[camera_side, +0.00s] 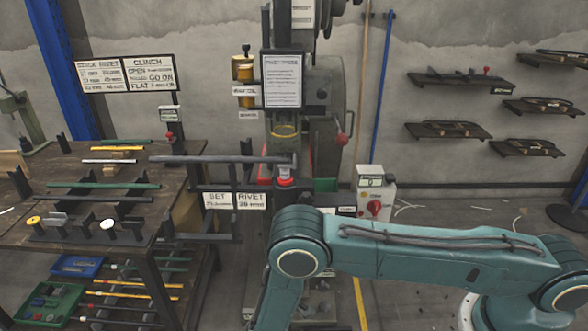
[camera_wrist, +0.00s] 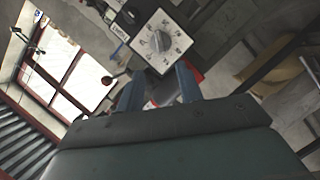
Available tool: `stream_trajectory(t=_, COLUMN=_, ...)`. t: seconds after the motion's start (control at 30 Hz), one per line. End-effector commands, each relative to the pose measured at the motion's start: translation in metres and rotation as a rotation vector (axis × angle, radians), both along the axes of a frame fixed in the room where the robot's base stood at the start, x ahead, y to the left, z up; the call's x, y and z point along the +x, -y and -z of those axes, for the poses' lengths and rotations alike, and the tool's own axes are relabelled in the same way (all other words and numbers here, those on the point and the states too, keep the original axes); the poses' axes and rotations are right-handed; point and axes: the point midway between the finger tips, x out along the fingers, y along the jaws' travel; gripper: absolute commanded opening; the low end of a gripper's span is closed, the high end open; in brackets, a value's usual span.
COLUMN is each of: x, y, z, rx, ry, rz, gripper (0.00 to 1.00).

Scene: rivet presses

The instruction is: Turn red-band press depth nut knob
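In the wrist view my gripper (camera_wrist: 158,85) has its two dark blue fingers apart, with a clear gap between them. Beyond the fingertips is a white square dial plate (camera_wrist: 172,30) with markings around a grey centre knob (camera_wrist: 160,42). The fingers do not appear to close on the knob. A grey part with red edges (camera_wrist: 165,88) shows between and behind the fingers; I cannot tell whether they touch it. In the side view the press shows a red band (camera_side: 287,182) under a grey cylindrical part (camera_side: 286,168). My fingers are not visible there, and I cannot match the dial to it.
A white control box (camera_side: 375,190) with a red knob stands right of the press. A bench (camera_side: 130,185) with rods is at left. A long grey bar (camera_side: 215,159) reaches toward the press. Wall shelves (camera_side: 447,130) hang at right. Floor between box and shelves is mostly clear.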

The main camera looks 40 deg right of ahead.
Motion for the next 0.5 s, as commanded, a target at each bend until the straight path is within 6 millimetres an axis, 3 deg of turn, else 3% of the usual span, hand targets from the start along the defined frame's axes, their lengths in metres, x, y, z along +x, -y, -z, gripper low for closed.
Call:
stream_trajectory(t=0.27, x=0.004, y=0.008, z=0.002, rx=0.000, ry=-0.001, rz=0.003, gripper=0.36)
stream_trajectory(t=0.5, x=0.015, y=0.031, z=0.007, rx=0.001, ry=-0.002, rz=0.005, gripper=0.36)
